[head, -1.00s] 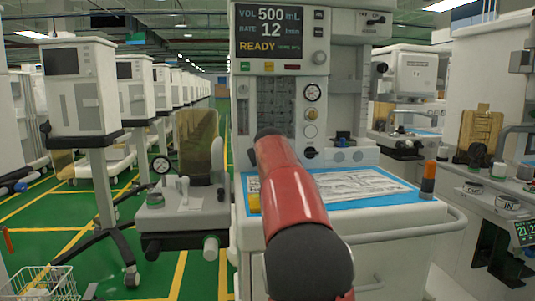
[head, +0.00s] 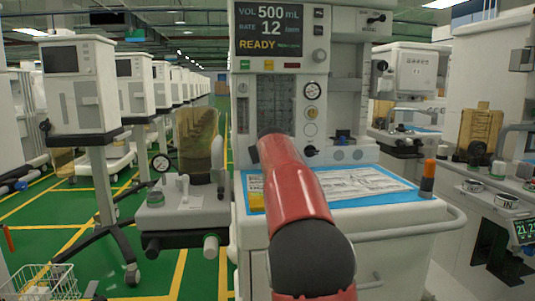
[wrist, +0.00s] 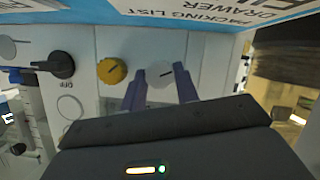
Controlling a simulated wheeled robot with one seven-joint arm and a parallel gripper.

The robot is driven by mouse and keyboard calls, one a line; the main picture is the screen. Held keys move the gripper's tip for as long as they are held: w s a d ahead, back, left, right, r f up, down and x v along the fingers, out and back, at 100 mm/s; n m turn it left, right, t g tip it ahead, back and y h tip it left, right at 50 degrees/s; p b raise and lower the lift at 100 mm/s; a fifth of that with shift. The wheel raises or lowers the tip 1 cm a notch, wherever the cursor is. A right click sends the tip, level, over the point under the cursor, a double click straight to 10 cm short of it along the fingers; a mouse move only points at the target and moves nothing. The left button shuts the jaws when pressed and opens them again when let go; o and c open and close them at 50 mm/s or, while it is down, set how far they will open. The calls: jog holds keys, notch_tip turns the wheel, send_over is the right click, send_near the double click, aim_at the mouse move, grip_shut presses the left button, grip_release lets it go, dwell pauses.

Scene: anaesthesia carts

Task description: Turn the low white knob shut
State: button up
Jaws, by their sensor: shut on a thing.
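The low white knob (wrist: 159,75) is a pale round knob with a short dark mark on its face, in the wrist view on a white panel. My gripper (wrist: 160,87) has its two blue-grey fingers on either side of this knob, closed on it. In the head view my red arm reaches toward the machine and covers the gripper and this knob. Beside the knob, in the wrist view, a yellow knob (wrist: 112,71) sits to the left of the fingers. A black knob (wrist: 62,64) is further left.
A blue-edged sheet (head: 370,183) lies on the cart top, and a blue-and-white packing list label (wrist: 205,10) edges the panel in the wrist view. An orange-topped bottle (head: 428,178) stands at the cart's right edge. A handrail (head: 405,232) runs along the front.

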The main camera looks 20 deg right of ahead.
jog(key=shift+s+d+m+y, duration=0.1)
jog(key=shift+d+m+y, duration=0.1)
jog(key=shift+m+y, duration=0.7)
jog(key=m+t+y+b, duration=0.1)
jog(key=m, duration=0.1)
jog(key=shift+d+f+m, duration=0.1)
jog(key=shift+f+m, duration=0.05)
jog(key=shift+m, duration=0.25)
jog(key=m+t+y+b, duration=0.1)
jog(key=m+y+b, duration=0.1)
jog(key=m, duration=0.1)
jog(key=shift+d+f+b, duration=0.1)
jog(key=shift+b, duration=0.3)
jog(key=shift+m+t+y+b, duration=0.4)
jog(key=shift+m+y+b, duration=0.1)
jog(key=shift+m+b, duration=0.5)
jog(key=o, duration=0.7)
jog(key=shift+s, duration=0.1)
